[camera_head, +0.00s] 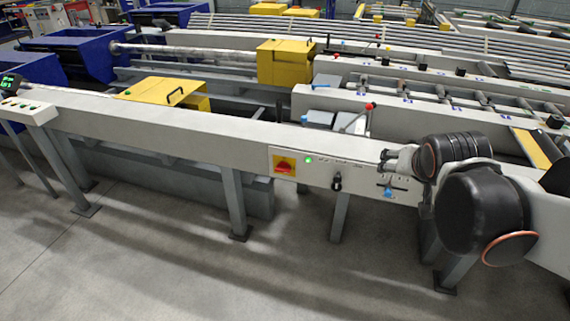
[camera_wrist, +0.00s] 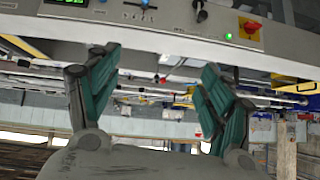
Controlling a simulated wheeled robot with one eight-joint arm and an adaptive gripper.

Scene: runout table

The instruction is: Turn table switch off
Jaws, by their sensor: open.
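The front panel of the table carries a red rotary switch on a yellow plate (camera_head: 284,165), a lit green lamp (camera_head: 308,159), a black knob (camera_head: 337,182) and a small blue control (camera_head: 388,191). Labels are too small to read, so I cannot tell which is the table switch. In the wrist view, upside down, the red switch (camera_wrist: 249,27), green lamp (camera_wrist: 228,36), black knob (camera_wrist: 202,15) and blue control (camera_wrist: 145,3) line the top. My gripper (camera_wrist: 160,60) is open and empty, its green-padded fingers apart. It touches no control that I can see.
The long grey table beam (camera_head: 150,125) runs across the view on legs, with open floor (camera_head: 160,260) in front. Yellow housings (camera_head: 285,62) and a red-tipped lever (camera_head: 368,106) stand behind it. A button box (camera_head: 28,112) is at the far left.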

